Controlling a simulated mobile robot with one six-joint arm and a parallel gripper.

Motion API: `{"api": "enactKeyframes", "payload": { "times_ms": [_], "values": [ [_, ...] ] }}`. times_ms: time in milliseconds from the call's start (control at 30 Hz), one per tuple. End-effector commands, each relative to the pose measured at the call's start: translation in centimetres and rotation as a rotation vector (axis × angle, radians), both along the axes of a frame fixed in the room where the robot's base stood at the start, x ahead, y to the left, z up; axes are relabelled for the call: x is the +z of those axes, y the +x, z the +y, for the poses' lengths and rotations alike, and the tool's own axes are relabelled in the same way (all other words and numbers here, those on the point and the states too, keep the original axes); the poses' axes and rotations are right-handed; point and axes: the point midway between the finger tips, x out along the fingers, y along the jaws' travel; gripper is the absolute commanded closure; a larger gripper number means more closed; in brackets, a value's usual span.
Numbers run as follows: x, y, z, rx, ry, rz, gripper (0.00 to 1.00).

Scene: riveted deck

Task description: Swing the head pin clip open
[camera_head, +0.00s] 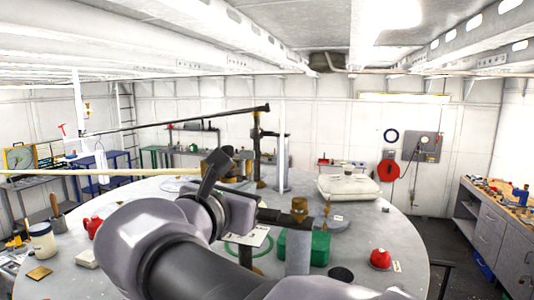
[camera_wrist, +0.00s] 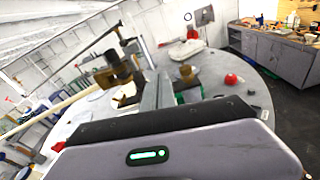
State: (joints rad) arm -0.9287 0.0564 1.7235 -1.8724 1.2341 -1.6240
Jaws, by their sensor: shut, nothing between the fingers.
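I cannot make out the head pin clip for certain in either view. In the head view, my gripper (camera_head: 279,215) is shut and empty, reaching right over the round table. Its dark fingers end close to a brass fitting (camera_head: 299,204) on a grey post (camera_head: 298,255); whether they touch it I cannot tell. Behind my arm a dark upright (camera_head: 257,150) carries a long dark bar (camera_head: 195,120). My gripper's housing covers the bottom there.
The round grey table (camera_head: 395,245) holds a green block (camera_head: 318,248), a red knob-shaped item (camera_head: 380,258) and a pale cushion-like case (camera_head: 348,188). A light pole (camera_head: 90,174) crosses at left. A workbench (camera_head: 500,220) stands at right. The table's right side has some bare room.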

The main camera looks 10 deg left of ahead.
Motion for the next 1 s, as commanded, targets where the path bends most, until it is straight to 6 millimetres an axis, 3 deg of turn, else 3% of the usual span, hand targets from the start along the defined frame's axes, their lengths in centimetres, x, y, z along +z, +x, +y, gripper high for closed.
{"api": "enactKeyframes", "payload": {
  "times_ms": [100, 200, 700, 1000],
  "values": [
    [2.4, -2.0, 2.7, 0.118, -0.115, -0.107, 1.0],
    [2.9, -1.9, 3.2, 0.14, -0.14, -0.131, 1.0],
    [3.1, 8.5, 2.9, 0.132, -0.139, -0.126, 1.0],
    [2.9, 11.6, 2.9, 0.133, -0.135, -0.127, 1.0]
  ]
}}
